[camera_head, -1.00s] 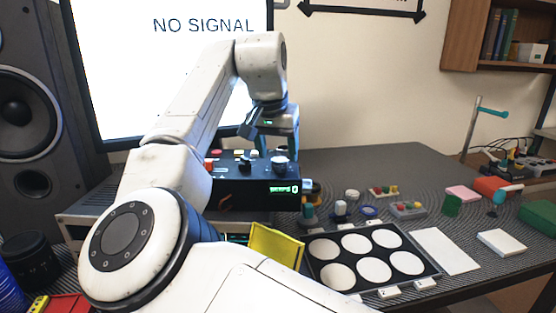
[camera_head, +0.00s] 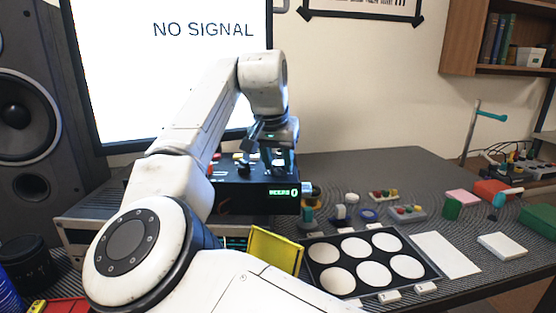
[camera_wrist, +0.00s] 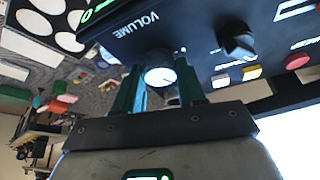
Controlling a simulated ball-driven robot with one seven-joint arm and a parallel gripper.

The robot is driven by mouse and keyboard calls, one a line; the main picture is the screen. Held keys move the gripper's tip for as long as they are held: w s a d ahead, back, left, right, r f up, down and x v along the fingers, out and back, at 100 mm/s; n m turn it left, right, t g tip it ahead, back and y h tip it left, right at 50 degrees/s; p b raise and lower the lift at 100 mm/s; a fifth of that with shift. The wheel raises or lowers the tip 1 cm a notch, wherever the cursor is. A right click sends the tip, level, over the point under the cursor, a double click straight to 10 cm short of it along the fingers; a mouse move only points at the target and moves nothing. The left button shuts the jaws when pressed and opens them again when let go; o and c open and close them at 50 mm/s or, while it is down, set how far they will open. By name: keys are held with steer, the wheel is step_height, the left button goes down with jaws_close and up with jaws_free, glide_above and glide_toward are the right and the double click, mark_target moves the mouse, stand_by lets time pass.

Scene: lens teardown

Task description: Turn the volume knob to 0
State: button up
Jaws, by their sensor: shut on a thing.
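The display's last character looks like 0; the rest is too small to read surely. In the wrist view, the volume knob (camera_wrist: 160,76), with a pale top and a dark mark, sits next to the printed word VOLUME. My gripper (camera_wrist: 157,84) has one finger on each side of the knob and is shut on it.
A second, black pointer knob (camera_wrist: 236,42) and several coloured buttons are on the same panel. The large screen (camera_head: 165,60) stands behind. A yellow tray (camera_head: 275,250) and a black mat (camera_head: 326,285) with white discs lie in front.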

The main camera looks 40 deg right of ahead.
steer(key=shift+c, duration=1.3)
steer(key=shift+p, duration=0.3)
steer(key=shift+s+d+r+n+t+p, duration=0.1)
steer(key=shift+r+n+t+p, duration=0.2)
steer(key=shift+n+p, duration=0.85)
steer(key=n+y+p, duration=0.1)
steer(key=n+p, duration=0.1)
steer(key=p, duration=0.1)
steer(key=shift+t+p, duration=0.3)
steer(key=shift+p, duration=0.1)
steer(key=n+p, duration=0.2)
steer(key=p, duration=0.1)
steer(key=n+y+p, duration=0.1)
steer(key=n+p, duration=0.1)
steer(key=p, duration=0.1)
steer(key=shift+s+d+n+t+y, duration=0.1)
steer(key=shift+d+n+t+y, duration=0.05)
steer(key=shift+n+t+y, duration=0.2)
steer(key=n+p, duration=0.1)
steer(key=p, duration=0.1)
steer(key=n+y+p, duration=0.1)
steer(key=n+p, duration=0.1)
steer(key=shift+f, duration=0.3)
